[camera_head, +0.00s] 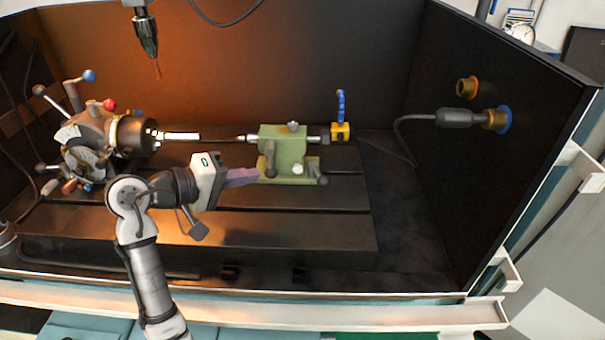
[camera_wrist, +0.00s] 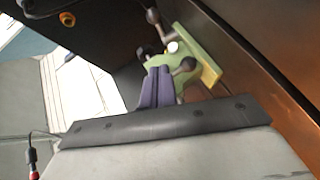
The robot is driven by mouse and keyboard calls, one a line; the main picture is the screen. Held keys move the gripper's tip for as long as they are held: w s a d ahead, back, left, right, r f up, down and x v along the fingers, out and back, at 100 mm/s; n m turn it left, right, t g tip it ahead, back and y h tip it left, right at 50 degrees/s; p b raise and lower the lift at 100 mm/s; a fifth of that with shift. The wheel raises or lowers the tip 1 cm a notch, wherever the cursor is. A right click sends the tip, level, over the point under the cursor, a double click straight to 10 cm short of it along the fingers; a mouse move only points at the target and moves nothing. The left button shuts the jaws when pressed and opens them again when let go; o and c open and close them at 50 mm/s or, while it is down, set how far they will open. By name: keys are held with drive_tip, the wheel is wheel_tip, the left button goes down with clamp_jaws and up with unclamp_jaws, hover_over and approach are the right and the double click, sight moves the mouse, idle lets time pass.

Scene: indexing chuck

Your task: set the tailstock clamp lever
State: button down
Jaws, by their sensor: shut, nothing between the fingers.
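The green tailstock (camera_head: 283,145) stands on the dark slotted bed, right of centre. A dark lever (camera_head: 270,160) with a round knob stands at its front left, and another dark knob (camera_head: 323,180) shows at its front right base. I cannot tell for certain which one is the clamp lever. My gripper (camera_head: 256,174) is shut and empty, its purple fingers reaching the left front of the tailstock, close by the first lever. In the wrist view the shut fingertips (camera_wrist: 158,70) overlap the green tailstock (camera_wrist: 203,50), with a dark knob (camera_wrist: 187,64) just beside them. Contact cannot be told.
The indexing chuck (camera_head: 128,136) with several ball-ended levers is at the left, holding a pale rod (camera_head: 180,135). A tool spindle (camera_head: 146,38) hangs above. A yellow fixture (camera_head: 340,131) with a blue hose stands right of the tailstock. The front bed is clear.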

drive_tip(key=p, duration=0.2)
approach(319, 176)
drive_tip(key=w, duration=0.3)
drive_tip(key=shift+w+d+r, duration=0.15)
drive_tip(key=shift+w+r, duration=0.05)
drive_tip(key=shift+w, duration=0.1)
drive_tip(key=d, duration=0.1)
drive_tip(key=d+f, duration=0.1)
drive_tip(key=d, duration=0.1)
drive_tip(key=shift+d+f+p, duration=0.1)
drive_tip(key=shift+f+p, duration=0.15)
drive_tip(key=shift+p, duration=0.15)
drive_tip(key=shift+s+d+f, duration=0.1)
drive_tip(key=shift+d+f, duration=0.1)
drive_tip(key=shift+d, duration=0.25)
